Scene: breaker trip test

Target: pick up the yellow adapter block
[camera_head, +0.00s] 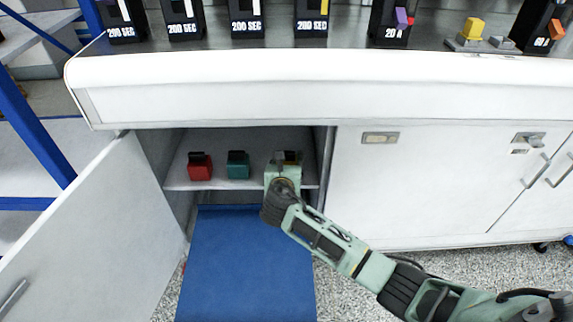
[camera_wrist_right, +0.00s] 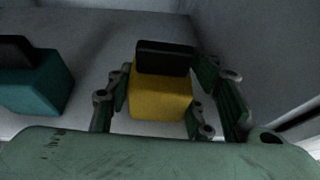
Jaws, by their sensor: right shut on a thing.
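The yellow adapter block (camera_wrist_right: 160,98), with a black top part, is between the fingers of my right gripper (camera_wrist_right: 152,105) in the right wrist view. The fingers are shut on it from both sides. In the head view my right gripper (camera_head: 286,160) reaches into the open cabinet, and its hand hides most of the block. The block is at the right end of the inner shelf; I cannot tell whether it touches the shelf. My left gripper is not in view.
A teal block (camera_head: 237,165) and a red block (camera_head: 200,166) stand on the shelf (camera_head: 220,183) to the left. The cabinet door (camera_head: 110,225) hangs open at left. Black timer units (camera_head: 247,18) and another yellow block (camera_head: 473,29) stand on the countertop (camera_head: 300,95) above.

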